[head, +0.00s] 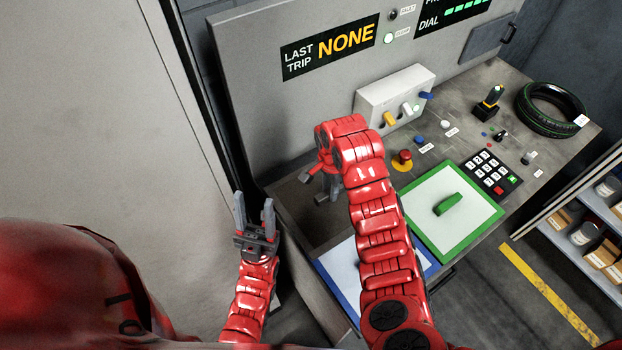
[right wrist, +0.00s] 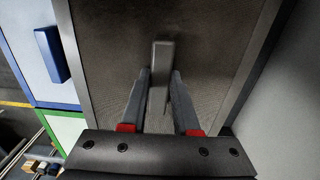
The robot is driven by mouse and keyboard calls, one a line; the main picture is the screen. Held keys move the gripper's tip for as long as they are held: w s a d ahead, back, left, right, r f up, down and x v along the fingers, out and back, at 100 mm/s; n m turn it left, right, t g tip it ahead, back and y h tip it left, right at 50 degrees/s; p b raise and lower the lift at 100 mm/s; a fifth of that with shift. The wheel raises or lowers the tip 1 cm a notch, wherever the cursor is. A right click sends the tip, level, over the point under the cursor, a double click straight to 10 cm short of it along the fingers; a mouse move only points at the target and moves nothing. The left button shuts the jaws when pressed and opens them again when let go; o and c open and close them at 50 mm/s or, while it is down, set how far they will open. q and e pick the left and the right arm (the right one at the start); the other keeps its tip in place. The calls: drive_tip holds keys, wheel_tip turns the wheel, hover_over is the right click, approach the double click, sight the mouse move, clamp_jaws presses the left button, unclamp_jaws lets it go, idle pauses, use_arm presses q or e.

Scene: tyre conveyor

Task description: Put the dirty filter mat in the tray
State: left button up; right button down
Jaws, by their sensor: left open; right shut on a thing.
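My right gripper (head: 319,189) reaches down at the left end of the bench. In the right wrist view its fingers (right wrist: 160,80) are shut on an upright grey handle (right wrist: 161,50). The handle stands on a dark, finely textured grey panel (right wrist: 105,50) inside a grey rim, which looks like the dirty filter mat; it also shows in the head view (head: 317,226). My left gripper (head: 256,222) is open and empty, left of the bench. A blue-framed white panel (head: 343,272), partly hidden by my right arm, and a green-framed white panel with a green handle (head: 447,204) lie nearby. No tray can be told for certain.
A switch box (head: 396,96), red button (head: 404,156), keypad (head: 491,172) and tyre (head: 551,108) occupy the bench. A display panel (head: 290,80) rises behind. A shelf (head: 590,225) with jars stands right. A grey wall (head: 110,130) lies left.

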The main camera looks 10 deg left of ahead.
sight(310, 168)
drive_tip(key=w+a+b, duration=0.3)
drive_tip(key=b, duration=0.2)
drive_tip(key=w+a+b, duration=0.3)
drive_tip(key=b, duration=0.3)
drive_tip(key=shift+w+a+f, duration=0.15)
drive_tip(key=shift+a+f, duration=0.05)
drive_tip(key=shift+a, duration=0.05)
drive_tip(key=shift+a+f+b, duration=0.1)
drive_tip(key=shift+a+b, duration=0.05)
drive_tip(key=shift+b, duration=0.2)
wheel_tip(310, 168, down, 2)
drive_tip(key=shift+w+f, duration=0.1)
drive_tip(key=shift+f, duration=0.15)
drive_tip(key=shift+f+b, duration=0.45)
drive_tip(key=shift+f, duration=0.1)
drive_tip(key=shift+f+b, duration=0.75)
drive_tip(key=shift+f, duration=0.55)
drive_tip(key=shift+f, duration=0.1)
drive_tip(key=c, duration=0.7)
unclamp_jaws()
drive_tip(key=shift+o, duration=0.2)
